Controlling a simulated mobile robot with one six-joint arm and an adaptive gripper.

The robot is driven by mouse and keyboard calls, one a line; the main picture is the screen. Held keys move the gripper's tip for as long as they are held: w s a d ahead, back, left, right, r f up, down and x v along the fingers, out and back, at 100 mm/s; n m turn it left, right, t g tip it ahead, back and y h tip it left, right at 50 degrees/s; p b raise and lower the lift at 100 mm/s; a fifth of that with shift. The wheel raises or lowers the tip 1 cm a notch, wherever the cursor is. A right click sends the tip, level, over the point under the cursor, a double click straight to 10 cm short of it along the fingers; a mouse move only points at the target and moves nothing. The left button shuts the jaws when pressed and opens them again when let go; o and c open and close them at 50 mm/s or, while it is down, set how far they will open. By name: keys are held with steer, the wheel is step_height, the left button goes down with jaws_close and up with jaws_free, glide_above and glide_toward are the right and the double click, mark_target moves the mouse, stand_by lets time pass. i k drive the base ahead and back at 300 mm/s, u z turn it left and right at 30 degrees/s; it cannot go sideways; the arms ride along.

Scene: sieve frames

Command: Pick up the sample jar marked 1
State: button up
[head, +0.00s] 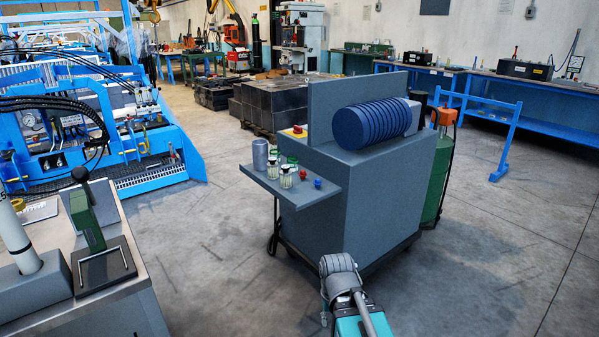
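Several small sample jars stand on the grey side shelf (322,194) of a grey machine. One clear jar with a dark and white top (286,180) stands near the front edge. Another jar (273,171) stands just behind it to the left, and a green-rimmed one (293,163) stands behind it. The marks on the jars are too small to read, so I cannot tell which is marked 1. Part of my arm, grey and teal, shows at the bottom centre, well apart from the shelf. I cannot make out my gripper's fingers.
A grey cylinder (260,155) stands at the shelf's left end, and small red (303,174) and blue (317,184) items sit to the right. The machine (375,190) carries a ribbed blue drum (362,122). A bench with a green lever tool (88,215) stands left. Floor between is clear.

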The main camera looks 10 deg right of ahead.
mark_target(292, 158)
steer(key=u, duration=1.05)
steer(key=i, duration=0.6)
steer(key=z, duration=0.7)
